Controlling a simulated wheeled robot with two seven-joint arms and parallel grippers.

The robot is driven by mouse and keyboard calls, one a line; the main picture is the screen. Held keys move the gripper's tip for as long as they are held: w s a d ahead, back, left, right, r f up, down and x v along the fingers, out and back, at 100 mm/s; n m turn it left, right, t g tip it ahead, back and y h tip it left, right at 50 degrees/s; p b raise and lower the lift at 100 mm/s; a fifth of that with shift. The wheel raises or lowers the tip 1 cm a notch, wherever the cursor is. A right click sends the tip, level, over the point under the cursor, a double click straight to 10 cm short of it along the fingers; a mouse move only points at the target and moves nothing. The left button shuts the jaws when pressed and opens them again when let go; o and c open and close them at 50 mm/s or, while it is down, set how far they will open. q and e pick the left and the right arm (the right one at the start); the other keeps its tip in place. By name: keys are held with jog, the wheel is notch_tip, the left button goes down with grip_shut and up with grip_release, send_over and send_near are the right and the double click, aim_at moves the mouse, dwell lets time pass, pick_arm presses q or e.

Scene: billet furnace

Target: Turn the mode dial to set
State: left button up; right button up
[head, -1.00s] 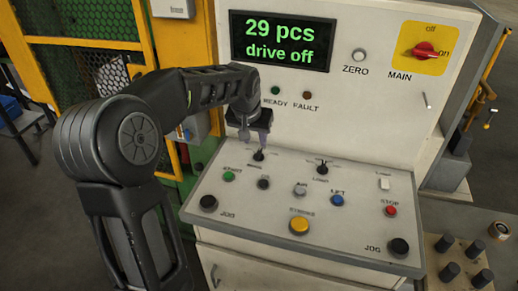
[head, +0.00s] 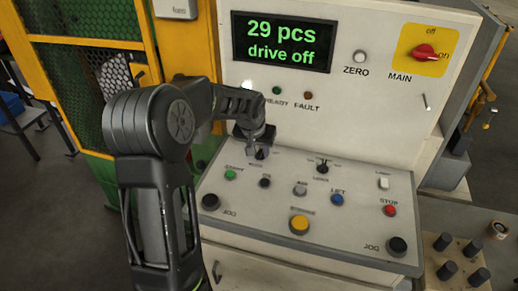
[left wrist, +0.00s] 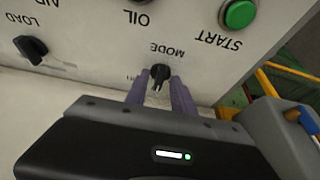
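The mode dial is a small black knob on the sloped control desk. In the left wrist view the mode dial (left wrist: 160,72) sits beside its MODE label, which appears upside down. My left gripper (left wrist: 160,82) has its two purple fingers on either side of the dial, with a narrow gap visible beside it; I cannot tell whether they touch it. In the head view my left gripper (head: 261,152) is down at the desk's upper left and mostly hides the dial. The dial's set marking is not readable. My right gripper is not in view.
The load selector (head: 322,168) stands to the right on the desk. The green start button (head: 231,174) and oil button (head: 265,182) are close below the dial. The display (head: 281,41) reads "29 pcs, drive off". The red main switch (head: 425,52) is at upper right.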

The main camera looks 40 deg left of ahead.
pick_arm(q)
grip_shut()
dwell(0.6)
jog(key=shift+w+d+f+n+y+b, duration=0.15)
jog(key=shift+n+y+b, duration=0.25)
jog(key=shift+n+b, duration=0.8)
jog(key=shift+d+n+g+y+b, duration=0.1)
jog(key=shift+n+g+y+b, duration=0.3)
jog(key=shift+n+b, duration=0.7)
jog(key=shift+w+n+g+y+b, duration=0.1)
jog(key=shift+n+g+y+b, duration=0.25)
jog(key=shift+n+b, duration=0.6)
jog(key=shift+n+g, duration=0.45)
jog(key=shift+n, duration=0.9)
jog(key=shift+r, duration=0.2)
